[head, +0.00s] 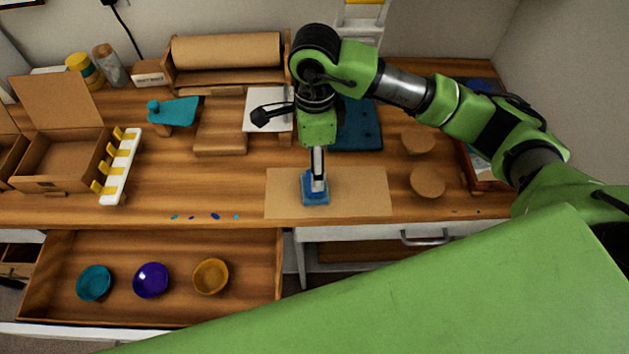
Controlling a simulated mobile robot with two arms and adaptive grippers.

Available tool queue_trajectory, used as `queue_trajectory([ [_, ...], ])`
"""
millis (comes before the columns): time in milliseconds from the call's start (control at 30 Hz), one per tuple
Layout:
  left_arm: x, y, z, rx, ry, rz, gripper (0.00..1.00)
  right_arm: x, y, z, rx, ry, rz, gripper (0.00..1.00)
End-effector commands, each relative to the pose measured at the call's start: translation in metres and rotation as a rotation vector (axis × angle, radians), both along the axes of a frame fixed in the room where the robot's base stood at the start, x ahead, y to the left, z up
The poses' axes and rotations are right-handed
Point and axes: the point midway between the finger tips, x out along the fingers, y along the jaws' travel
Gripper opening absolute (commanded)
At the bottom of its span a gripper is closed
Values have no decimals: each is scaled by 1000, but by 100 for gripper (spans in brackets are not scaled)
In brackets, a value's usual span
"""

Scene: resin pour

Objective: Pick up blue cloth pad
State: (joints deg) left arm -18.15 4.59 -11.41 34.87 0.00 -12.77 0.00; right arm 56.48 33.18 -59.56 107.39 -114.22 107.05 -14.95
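The blue cloth pad (312,198) lies on a brown paper sheet (355,193) near the front edge of the workbench. My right gripper (318,186) points straight down over the pad, its tips at the pad's upper surface. The fingers are seen edge-on as a narrow grey shape, so whether they are open or closed on the pad cannot be made out. They hide part of the pad's top. My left gripper is not in view.
An open drawer (150,315) at the left front holds a teal bowl (94,283), a purple bowl (151,280) and an amber bowl (211,276). A white rack (120,168), cardboard box (62,165), dark teal mat (355,135) and two round brown discs (428,182) surround the paper.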

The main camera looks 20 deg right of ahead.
Motion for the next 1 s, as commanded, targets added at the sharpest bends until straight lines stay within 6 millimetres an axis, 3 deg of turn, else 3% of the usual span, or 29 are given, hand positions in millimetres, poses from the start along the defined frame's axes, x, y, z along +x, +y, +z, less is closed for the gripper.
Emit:
queue_trajectory([
  [167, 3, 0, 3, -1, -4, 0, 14, 0, 0, -17, -1, 1, -1, 65],
  [433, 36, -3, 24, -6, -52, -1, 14, -6, 0, -47, -1, 6, -2, 65],
  [600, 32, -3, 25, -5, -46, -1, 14, -4, 0, -67, 0, 0, -2, 65],
  [867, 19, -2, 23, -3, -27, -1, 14, -4, 0, -71, 1, -1, 0, 65],
  [1000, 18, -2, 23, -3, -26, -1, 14, -4, 0, -71, 1, -1, 0, 32],
])
